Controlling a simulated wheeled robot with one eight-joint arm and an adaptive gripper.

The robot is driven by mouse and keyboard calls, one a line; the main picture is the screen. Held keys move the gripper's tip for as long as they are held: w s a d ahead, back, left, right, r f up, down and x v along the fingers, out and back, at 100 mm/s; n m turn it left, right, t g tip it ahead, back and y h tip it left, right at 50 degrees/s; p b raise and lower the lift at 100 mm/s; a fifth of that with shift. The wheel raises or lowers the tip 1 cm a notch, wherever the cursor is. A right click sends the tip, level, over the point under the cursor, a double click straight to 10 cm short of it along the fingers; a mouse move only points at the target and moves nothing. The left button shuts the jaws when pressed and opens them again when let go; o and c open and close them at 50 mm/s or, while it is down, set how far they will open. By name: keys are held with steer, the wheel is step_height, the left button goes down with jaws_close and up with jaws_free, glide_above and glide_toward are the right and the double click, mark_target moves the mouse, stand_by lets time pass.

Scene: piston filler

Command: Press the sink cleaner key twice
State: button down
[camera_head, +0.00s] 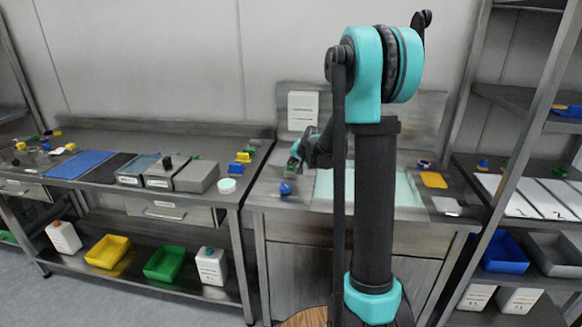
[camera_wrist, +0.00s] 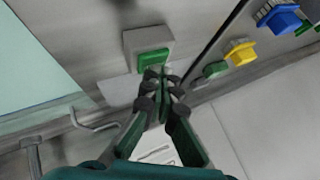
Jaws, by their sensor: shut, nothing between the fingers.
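A green key (camera_wrist: 153,61) on a grey square box (camera_wrist: 136,41) is in the upper middle of the wrist view, beside the pale sink basin. A white label lies next to the box; its text is not readable. My gripper (camera_wrist: 162,72) is shut and empty, its fingertips at the near right edge of the green key. I cannot tell whether they touch it. In the head view my gripper (camera_head: 295,163) is low over the left side of the sink counter, and my arm hides part of the sink (camera_head: 405,188).
In the head view a blue knob (camera_head: 285,188) sits at the counter's front left. A white wall panel (camera_head: 303,110) stands behind.

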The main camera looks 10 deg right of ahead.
mark_target(292, 169)
steer(key=shift+r, duration=1.2)
steer(key=shift+r, duration=0.1)
steer(key=shift+r, duration=2.45)
